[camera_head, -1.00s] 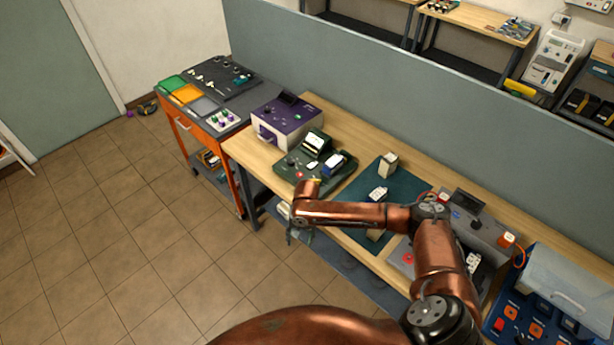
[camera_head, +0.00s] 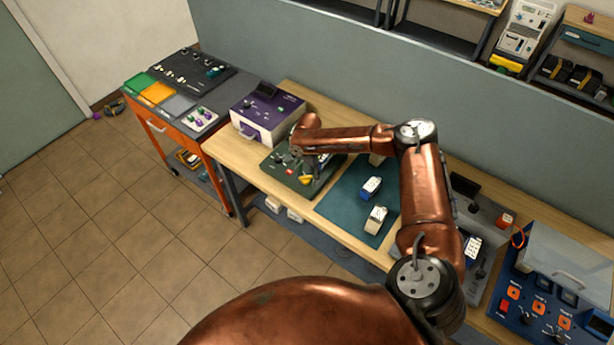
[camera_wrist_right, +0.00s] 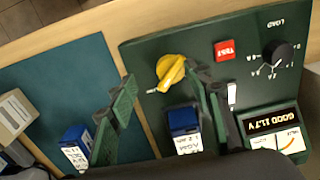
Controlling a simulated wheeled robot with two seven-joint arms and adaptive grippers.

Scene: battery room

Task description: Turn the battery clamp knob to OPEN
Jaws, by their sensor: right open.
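The dark green battery tester (camera_head: 290,182) stands on the wooden bench. Its yellow knob (camera_wrist_right: 171,70), likely the clamp knob, has a pale pointer toward the lower left in the right wrist view; it also shows in the head view (camera_head: 306,180). Any OPEN label is not readable. A blue battery (camera_wrist_right: 184,120) sits in the tester below the knob. My right gripper (camera_wrist_right: 162,80) is open and empty, its green-grey fingers on either side of the knob; I cannot tell whether they touch it. In the head view it hangs over the tester, mostly hidden by my arm. My left gripper is not in view.
The tester also has a red TEST button (camera_wrist_right: 227,50), a black LOAD dial (camera_wrist_right: 278,55) and a lit display (camera_wrist_right: 272,120).

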